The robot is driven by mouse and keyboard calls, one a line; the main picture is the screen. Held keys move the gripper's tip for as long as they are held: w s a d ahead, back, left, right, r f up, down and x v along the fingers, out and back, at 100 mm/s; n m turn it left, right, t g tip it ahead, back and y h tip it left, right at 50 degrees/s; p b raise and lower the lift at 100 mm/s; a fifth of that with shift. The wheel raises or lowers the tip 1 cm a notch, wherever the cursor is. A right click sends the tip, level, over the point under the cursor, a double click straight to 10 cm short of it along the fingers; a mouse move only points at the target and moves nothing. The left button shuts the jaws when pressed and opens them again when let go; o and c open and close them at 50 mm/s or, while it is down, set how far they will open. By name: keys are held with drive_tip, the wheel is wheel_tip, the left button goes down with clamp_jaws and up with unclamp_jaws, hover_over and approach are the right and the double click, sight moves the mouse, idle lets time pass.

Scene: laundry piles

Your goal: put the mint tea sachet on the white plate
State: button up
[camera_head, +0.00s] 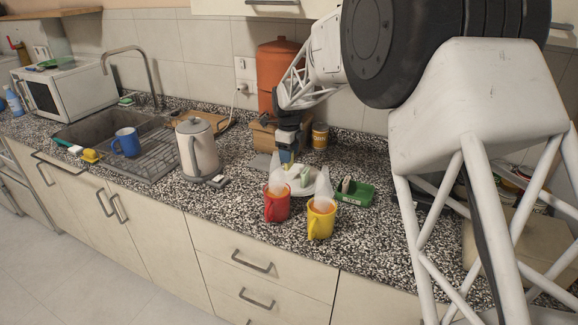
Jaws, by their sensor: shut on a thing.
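The white plate (322,187) lies on the speckled counter behind the two mugs, partly hidden by them and by pale shapes above them. A small whitish and green item (304,176) shows on it, too small to read. My gripper (287,158) points down over the plate's back left part. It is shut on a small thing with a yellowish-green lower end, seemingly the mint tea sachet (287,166). I cannot tell whether the sachet touches the plate.
A red mug (277,206) and a yellow mug (321,222) stand in front of the plate. A green tray (357,199) lies to its right, a kettle (197,152) stands left. A brown box (264,137) and a jar (320,136) are behind.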

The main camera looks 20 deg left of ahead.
drive_tip(key=shift+f, duration=2.45)
drive_tip(key=shift+f, duration=0.15)
drive_tip(key=o, duration=0.9)
wheel_tip(320, 180, up, 12)
drive_tip(key=shift+r, duration=0.15)
drive_tip(key=shift+d, duration=0.1)
